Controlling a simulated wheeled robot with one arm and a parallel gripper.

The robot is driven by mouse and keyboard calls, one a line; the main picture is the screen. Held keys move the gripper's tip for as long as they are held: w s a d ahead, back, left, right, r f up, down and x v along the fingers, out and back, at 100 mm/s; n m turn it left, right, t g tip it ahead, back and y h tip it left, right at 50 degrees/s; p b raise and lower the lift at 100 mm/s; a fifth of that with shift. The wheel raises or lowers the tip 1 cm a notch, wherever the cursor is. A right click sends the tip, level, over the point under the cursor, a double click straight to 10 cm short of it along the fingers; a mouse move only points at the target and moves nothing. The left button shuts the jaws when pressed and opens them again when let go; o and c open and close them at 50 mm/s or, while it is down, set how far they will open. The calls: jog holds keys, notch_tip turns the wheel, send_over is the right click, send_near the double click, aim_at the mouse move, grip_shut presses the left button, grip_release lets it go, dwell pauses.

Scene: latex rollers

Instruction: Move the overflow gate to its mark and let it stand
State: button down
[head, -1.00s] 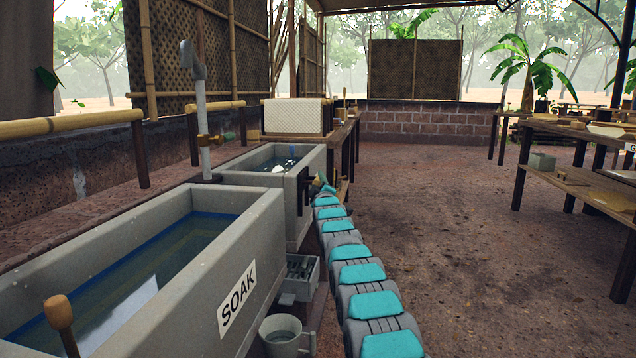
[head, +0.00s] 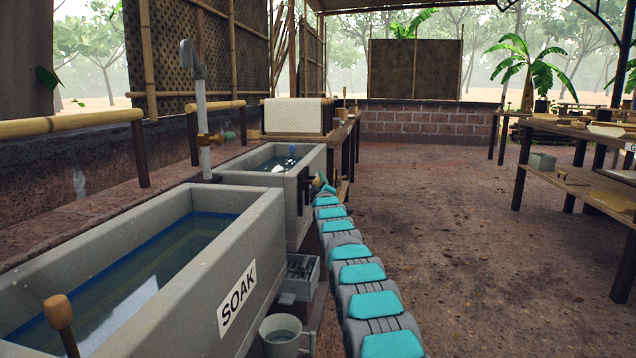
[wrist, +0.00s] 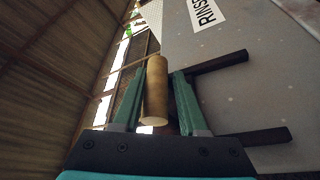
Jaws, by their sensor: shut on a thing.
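My gripper (wrist: 160,76) is shut on a round wooden handle (wrist: 156,92) in the wrist view, which I take to be the overflow gate's handle. The handle lies between two dark green fingers. It is beside the grey end wall of the RINSE tank (wrist: 225,55), where two dark bars (wrist: 222,62) stick out. In the head view my gripper (head: 320,183) is small at the far end of my arm, by that tank's right end (head: 302,205). The gate's plate and the mark cannot be made out.
The SOAK tank (head: 262,225) holds water at the front left. A grey mug (head: 284,338) and a small grey bin (head: 300,288) are close beside my arm. A tap (head: 203,120) stands behind the tanks. The floor (head: 450,240) to the right is open.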

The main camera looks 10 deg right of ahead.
notch_tip(320, 180, down, 5)
jog(key=shift+s+d+b, duration=0.1)
jog(key=shift+d+b, duration=0.05)
jog(key=shift+b, duration=0.95)
jog(key=c, duration=0.6)
grip_release()
jog(key=shift+f, duration=0.1)
jog(key=v, duration=0.7)
jog(key=shift+s+f, duration=0.15)
jog(key=shift+s, duration=0.2)
